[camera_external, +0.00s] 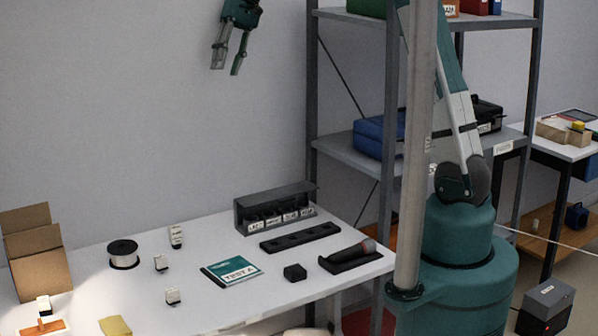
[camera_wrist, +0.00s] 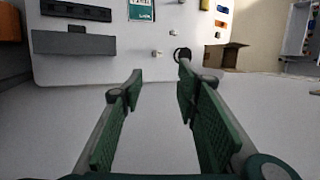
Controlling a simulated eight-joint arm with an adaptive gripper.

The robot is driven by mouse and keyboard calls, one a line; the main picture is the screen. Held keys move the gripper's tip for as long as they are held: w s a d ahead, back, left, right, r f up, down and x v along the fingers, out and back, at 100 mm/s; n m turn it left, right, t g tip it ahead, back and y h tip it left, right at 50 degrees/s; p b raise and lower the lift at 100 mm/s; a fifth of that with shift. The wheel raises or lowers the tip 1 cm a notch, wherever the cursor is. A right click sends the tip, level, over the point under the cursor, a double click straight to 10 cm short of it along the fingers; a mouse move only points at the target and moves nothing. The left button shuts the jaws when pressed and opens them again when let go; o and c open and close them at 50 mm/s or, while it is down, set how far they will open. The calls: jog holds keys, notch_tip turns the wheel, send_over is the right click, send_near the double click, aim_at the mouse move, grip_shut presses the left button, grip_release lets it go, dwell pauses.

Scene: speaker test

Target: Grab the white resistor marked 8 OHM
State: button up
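Several small white blocks with dark markings stand on the white table; their print is too small to read, so I cannot tell which is 8 OHM. In the external view one stands at the back (camera_external: 176,236), one in the middle (camera_external: 161,262) and one nearer the front (camera_external: 173,296). A small pale block shows in the wrist view (camera_wrist: 157,53). My gripper (camera_external: 226,71) is high above the table's back side, well apart from the blocks. Its green fingers are spread and empty, as the wrist view also shows (camera_wrist: 160,67).
The table (camera_external: 215,314) also bears a wire spool (camera_external: 123,254), a teal booklet (camera_external: 232,271), a dark compartment rack (camera_external: 275,208), a black slotted strip (camera_external: 300,237), a microphone (camera_external: 352,254) and a cardboard box (camera_external: 37,262). A metal shelf (camera_external: 345,152) stands behind at right.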

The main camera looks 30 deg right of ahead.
jog(key=s+a+f+n+h+b, duration=0.15)
jog(key=a+f+n, duration=0.25)
jog(key=a+f, duration=0.7)
jog(key=n+t+h+b, duration=0.3)
jog(key=n+h+b, duration=0.1)
jog(key=n, duration=0.9)
send_over(160, 257)
jog(key=shift+y, duration=0.25)
notch_tip(160, 257, down, 32)
jog(key=shift+a+f, duration=0.1)
jog(key=shift+f, duration=1.25)
jog(key=shift+f, duration=0.1)
jog(key=shift+w+f+b, duration=0.1)
jog(key=shift+f+b, duration=0.55)
jog(key=shift+f, duration=1.9)
